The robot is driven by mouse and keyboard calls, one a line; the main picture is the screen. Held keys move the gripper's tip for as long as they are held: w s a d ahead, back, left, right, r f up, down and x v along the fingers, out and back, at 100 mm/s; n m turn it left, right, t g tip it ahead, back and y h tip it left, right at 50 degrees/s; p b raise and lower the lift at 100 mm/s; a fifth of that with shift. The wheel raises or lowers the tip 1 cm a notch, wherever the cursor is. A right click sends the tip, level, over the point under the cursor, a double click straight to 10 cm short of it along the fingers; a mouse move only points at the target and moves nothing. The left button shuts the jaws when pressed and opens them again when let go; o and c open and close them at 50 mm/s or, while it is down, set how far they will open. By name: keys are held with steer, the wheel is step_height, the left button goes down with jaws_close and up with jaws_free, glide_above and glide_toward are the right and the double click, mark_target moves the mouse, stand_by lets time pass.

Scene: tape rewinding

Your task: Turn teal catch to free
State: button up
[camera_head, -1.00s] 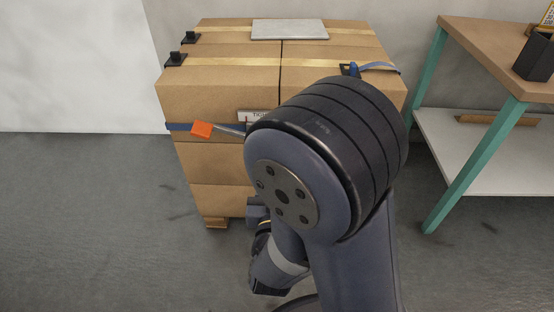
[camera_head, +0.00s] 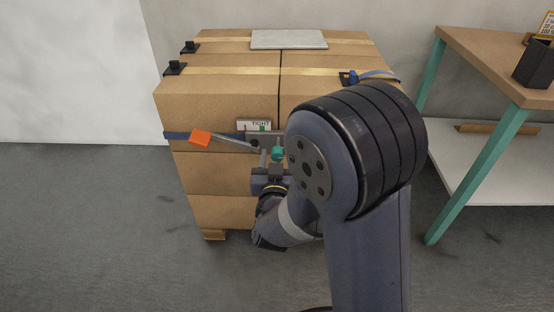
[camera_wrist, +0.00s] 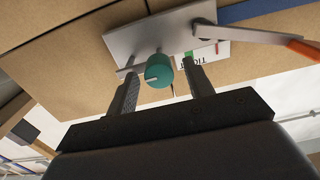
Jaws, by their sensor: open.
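The teal catch (camera_head: 277,154) is a round knob on a metal ratchet plate on the front of the stacked boxes. In the wrist view the teal catch (camera_wrist: 159,71) shows a pale line on its face and sits between my two fingers. My gripper (camera_head: 274,160) is open around it, with a gap on each side; whether a finger touches it I cannot tell. The metal plate (camera_wrist: 151,38) carries a lever with an orange handle (camera_head: 200,137), pointing left in the head view. A label reading TIGHT (camera_head: 260,125) with a green mark is above the plate.
A blue strap (camera_head: 177,135) runs around the boxes (camera_head: 220,105). A grey slab (camera_head: 289,39) lies on top. Black corner clips (camera_head: 175,68) sit at the left edge. A bench with teal legs (camera_head: 468,158) stands at right. The floor at left is clear.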

steer(key=shift+c, duration=0.4)
steer(key=c, duration=0.9)
steer(key=shift+n, duration=0.3)
steer(key=n+p, duration=0.1)
steer(key=n, duration=0.2)
steer(key=shift+n, duration=0.3)
steer(key=n+p, duration=0.2)
steer(key=n, duration=0.2)
steer(key=shift+a, duration=0.1)
steer(key=n+p, duration=0.1)
steer(key=n, duration=0.4)
steer(key=shift+p, duration=0.35)
steer(key=n+p, duration=0.1)
steer(key=n, duration=0.3)
steer(key=shift+f+n+p, duration=0.15)
steer(key=shift+n+p, duration=0.15)
steer(key=shift+p, duration=0.1)
